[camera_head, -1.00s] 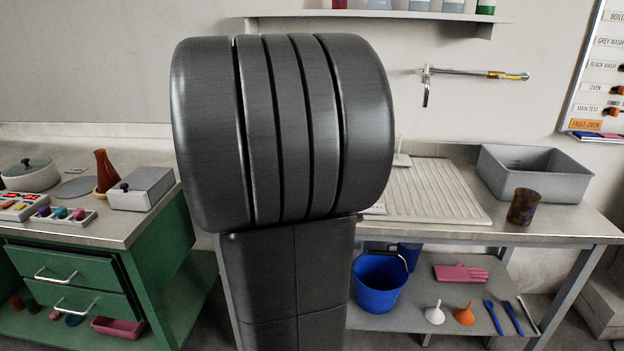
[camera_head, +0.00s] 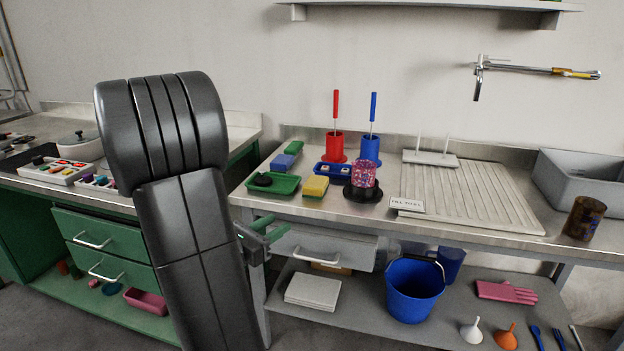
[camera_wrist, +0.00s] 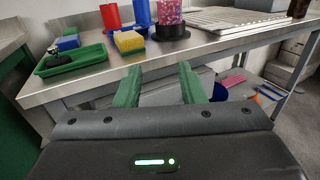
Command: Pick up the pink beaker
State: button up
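The pink beaker (camera_head: 364,175) is speckled pink and stands upright on a round black base (camera_head: 362,193) on the steel bench, near its front edge. It also shows at the top of the wrist view (camera_wrist: 168,14), where its upper part is cut off. My gripper (camera_head: 268,227) has green fingers and is in front of the bench, below and to the left of the beaker, not touching it. In the wrist view my gripper (camera_wrist: 162,84) has its two green fingers spread apart with nothing between them.
On the bench are a green tray (camera_head: 286,190), a yellow sponge (camera_head: 315,187), a red holder (camera_head: 335,147), a blue holder (camera_head: 370,150) and a drying rack (camera_head: 470,195). A brown beaker (camera_head: 585,218) stands right. A drawer (camera_head: 325,250) hangs under the bench top near my gripper.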

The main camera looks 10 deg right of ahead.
aim_at(363, 170)
jog(key=l+u, duration=0.4)
jog(key=l, duration=0.45)
jog(key=k+l+u, duration=0.1)
jog(key=l+u, duration=0.25)
jog(key=l, duration=0.95)
jog(key=k, duration=0.05)
